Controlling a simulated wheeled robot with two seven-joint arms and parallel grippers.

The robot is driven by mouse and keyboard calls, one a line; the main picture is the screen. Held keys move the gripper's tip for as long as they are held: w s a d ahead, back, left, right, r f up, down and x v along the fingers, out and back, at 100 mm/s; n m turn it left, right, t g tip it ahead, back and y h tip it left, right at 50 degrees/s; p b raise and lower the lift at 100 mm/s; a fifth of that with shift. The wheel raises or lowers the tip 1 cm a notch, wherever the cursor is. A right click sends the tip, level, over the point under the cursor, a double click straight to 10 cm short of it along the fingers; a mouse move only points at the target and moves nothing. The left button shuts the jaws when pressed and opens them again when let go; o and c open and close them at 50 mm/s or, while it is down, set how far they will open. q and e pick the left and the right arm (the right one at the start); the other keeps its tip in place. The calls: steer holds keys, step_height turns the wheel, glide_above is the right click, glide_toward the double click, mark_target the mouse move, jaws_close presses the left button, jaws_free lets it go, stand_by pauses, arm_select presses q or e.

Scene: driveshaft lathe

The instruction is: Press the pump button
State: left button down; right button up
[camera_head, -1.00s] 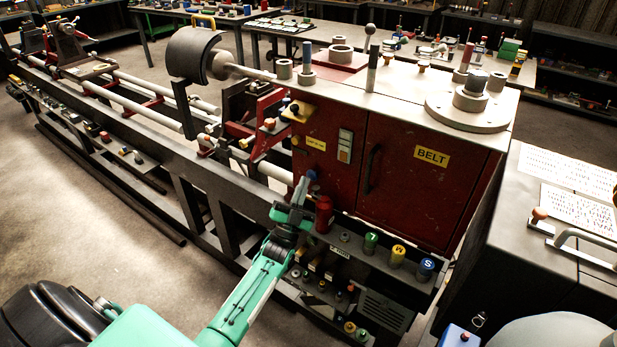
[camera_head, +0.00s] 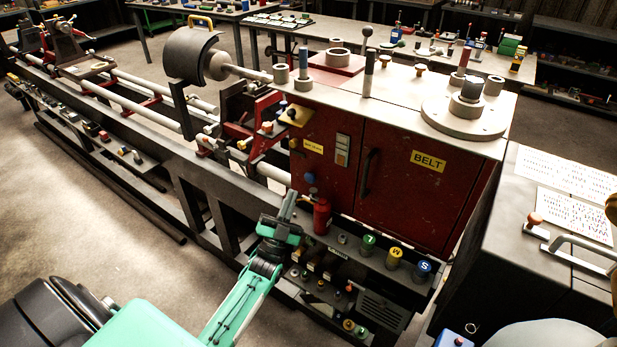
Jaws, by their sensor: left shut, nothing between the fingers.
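The red lathe cabinet (camera_head: 335,150) stands in the middle of the head view, with a dark control shelf (camera_head: 375,262) along its foot. A small round blue button (camera_head: 310,178) shows on the cabinet's lower left front. A small white label (camera_head: 338,253) on the shelf is too small to read surely, and I cannot tell for certain which control is the pump button. My left gripper (camera_head: 290,200) is shut and empty, pointing up toward the cabinet. Its tip is just left of and below the blue button, seemingly apart from it. My right gripper is not in view.
A red cylinder (camera_head: 322,216) stands close right of my left gripper. Lathe rails (camera_head: 140,102) run to the upper left. A dark bench (camera_head: 530,270) stands at right.

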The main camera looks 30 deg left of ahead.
arm_select(q)
steer(key=shift+s, duration=0.25)
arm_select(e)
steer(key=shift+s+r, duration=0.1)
